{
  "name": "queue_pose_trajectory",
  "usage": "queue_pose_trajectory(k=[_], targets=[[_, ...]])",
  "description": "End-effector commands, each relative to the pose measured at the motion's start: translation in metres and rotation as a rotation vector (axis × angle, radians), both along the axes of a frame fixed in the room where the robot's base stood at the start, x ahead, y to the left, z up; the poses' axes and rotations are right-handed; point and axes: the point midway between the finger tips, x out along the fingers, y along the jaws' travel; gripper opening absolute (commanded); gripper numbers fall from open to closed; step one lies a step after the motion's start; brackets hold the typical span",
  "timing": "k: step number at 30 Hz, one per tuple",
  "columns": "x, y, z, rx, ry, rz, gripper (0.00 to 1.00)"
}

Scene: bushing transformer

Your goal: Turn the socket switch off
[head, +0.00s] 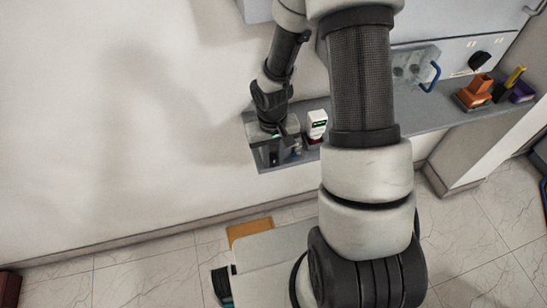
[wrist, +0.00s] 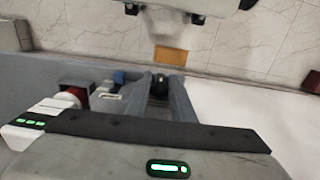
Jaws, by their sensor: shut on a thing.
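My gripper (head: 276,156) is at the left end of the grey wall shelf, pointing down, with its fingers close together. In the wrist view its grey fingers (wrist: 165,98) sit around a small dark piece (wrist: 162,82). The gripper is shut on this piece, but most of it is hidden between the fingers. I cannot tell whether it is the socket switch. No socket switch can be made out clearly elsewhere, nor its on or off position.
The grey shelf (head: 432,115) runs along the wall. A white device with a green display (head: 317,124) stands just right of my gripper. A small blue part (wrist: 119,77) lies nearby. Orange blocks (head: 476,92) and a blue handle (head: 434,76) are farther right. The left wall is clear.

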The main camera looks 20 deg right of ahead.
Motion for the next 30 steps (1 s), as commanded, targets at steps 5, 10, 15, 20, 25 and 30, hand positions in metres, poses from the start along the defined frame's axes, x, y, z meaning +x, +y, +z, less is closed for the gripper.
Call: queue_pose_trajectory(k=[5,10,15,20,25,30], targets=[[0.0,0.002,-0.008,-0.066,0.0,0.009,0.0],[0.001,0.005,-0.011,-0.17,-0.002,0.011,0.0],[0.0,0.008,-0.012,-0.314,-0.001,0.011,0.0],[-0.001,0.01,-0.011,-0.467,0.001,0.009,0.0],[-0.001,0.011,-0.011,-0.63,0.001,0.006,0.0],[-0.001,0.012,-0.011,-0.794,0.002,0.005,0.0]])
